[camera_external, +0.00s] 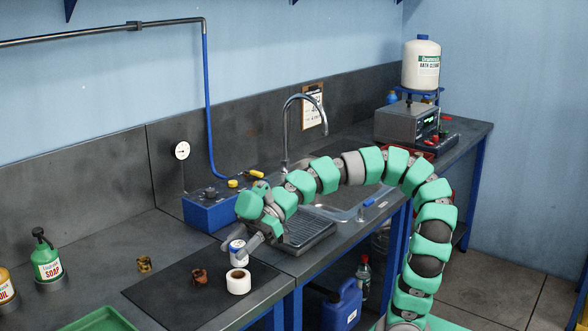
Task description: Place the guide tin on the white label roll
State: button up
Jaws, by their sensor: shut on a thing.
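My gripper (240,244) is at the end of the green arm, above the dark mat on the bench. It is shut on the guide tin (237,252), a small white tin with a blue band, partly hidden by the fingers. The white label roll (238,282) stands on the mat with its brown core hole facing up. In the picture the tin is just above the roll, its lower edge close to the roll's top. I cannot tell whether they touch or whether the tin is behind the roll.
A brown roll (200,277) stands left of the white roll, and a small brass-coloured piece (144,264) is farther left. A blue box (212,207) is behind my gripper. A sink and drain tray (306,233) lie to the right. A green tray (100,320) is at front left.

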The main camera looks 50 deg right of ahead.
jog(key=shift+w+a, duration=0.15)
notch_tip(320, 180, down, 4)
jog(key=shift+w+r+b, duration=0.1)
jog(key=shift+r+b, duration=0.1)
jog(key=shift+b, duration=0.8)
jog(key=shift+r, duration=0.1)
jog(key=o, duration=1)
jog(key=shift+o, duration=0.2)
jog(key=shift+d+r, duration=0.15)
jog(key=shift+d, duration=0.1)
jog(key=p+v, duration=0.2)
jog(key=v, duration=0.9)
jog(key=shift+d, duration=0.2)
